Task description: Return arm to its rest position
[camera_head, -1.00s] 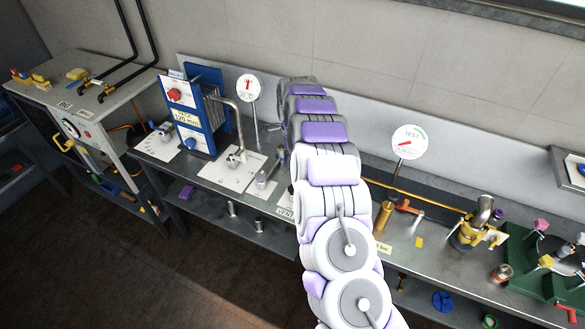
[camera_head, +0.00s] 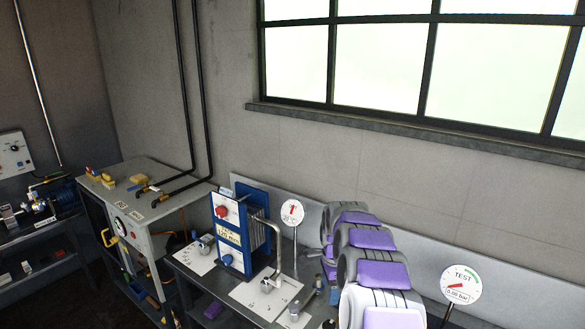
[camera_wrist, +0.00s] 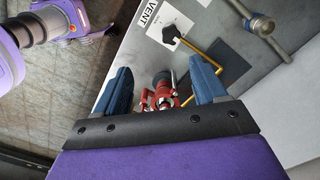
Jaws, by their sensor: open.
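My arm, white and grey with purple pads, rises from the bottom of the head view and reaches over the bench; its end is hidden there behind the arm. In the wrist view my gripper (camera_wrist: 160,92) is open, with its two blue fingers spread apart. A red fitting with bright metal parts (camera_wrist: 160,95) shows between and beyond the fingers. I cannot tell how far it is from them.
A blue plate unit (camera_head: 240,232) with a curved pipe stands on the bench left of my arm. A round gauge (camera_head: 292,212) is close to the arm.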

